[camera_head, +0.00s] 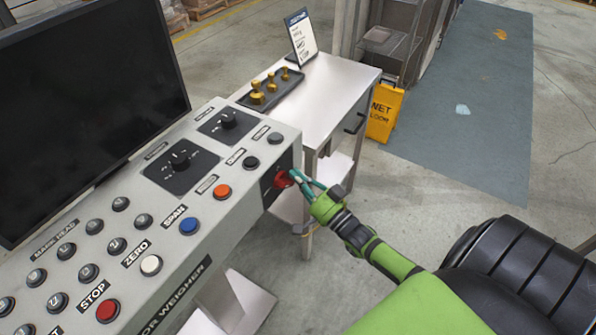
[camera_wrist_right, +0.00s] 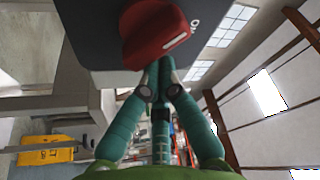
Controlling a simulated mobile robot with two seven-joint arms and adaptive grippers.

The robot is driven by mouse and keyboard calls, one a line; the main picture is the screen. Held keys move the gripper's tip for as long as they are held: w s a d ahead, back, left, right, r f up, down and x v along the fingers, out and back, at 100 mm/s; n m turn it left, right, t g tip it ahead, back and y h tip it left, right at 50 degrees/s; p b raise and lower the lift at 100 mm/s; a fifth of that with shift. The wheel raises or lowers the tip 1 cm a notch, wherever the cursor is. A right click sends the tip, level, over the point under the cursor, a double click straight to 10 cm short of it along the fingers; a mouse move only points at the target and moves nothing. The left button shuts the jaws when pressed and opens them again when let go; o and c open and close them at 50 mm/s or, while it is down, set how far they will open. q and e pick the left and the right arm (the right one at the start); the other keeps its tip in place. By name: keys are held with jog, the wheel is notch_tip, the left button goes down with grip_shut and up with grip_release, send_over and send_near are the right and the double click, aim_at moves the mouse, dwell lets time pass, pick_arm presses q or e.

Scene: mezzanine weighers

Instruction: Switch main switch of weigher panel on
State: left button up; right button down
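The weigher panel (camera_head: 225,215) is a light grey sloped console at left. Its main switch, a red rotary knob (camera_head: 282,180), sits on a dark plate on the panel's right end face. In the right wrist view the red knob (camera_wrist_right: 155,32) fills the top centre. It has a white line, and light lettering shows beside it on the plate. My right gripper (camera_head: 294,178) has its teal fingertips at the knob. In the wrist view the fingers (camera_wrist_right: 160,75) converge there and the knob partly hides their tips, so their grip is unclear. My left gripper is out of view.
A black monitor (camera_head: 90,95) stands behind the panel's buttons. A steel table (camera_head: 325,85) with a tray of brass weights (camera_head: 262,92) and a sign (camera_head: 301,35) stands just beyond the panel. A yellow floor sign (camera_head: 383,110) is behind it. Floor at right is open.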

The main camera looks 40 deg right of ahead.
jog(key=m+p, duration=0.1)
jog(key=m, duration=0.1)
jog(key=f+m+g+h+p, duration=0.1)
jog(key=m, duration=0.3)
jog(key=m+g, duration=0.1)
jog(key=m, duration=0.1)
jog(key=shift+a+f+h+p, duration=0.1)
jog(key=shift+f+h+p, duration=0.2)
jog(key=shift+f+h, duration=0.1)
jog(key=shift+f, duration=0.1)
dwell(0.4)
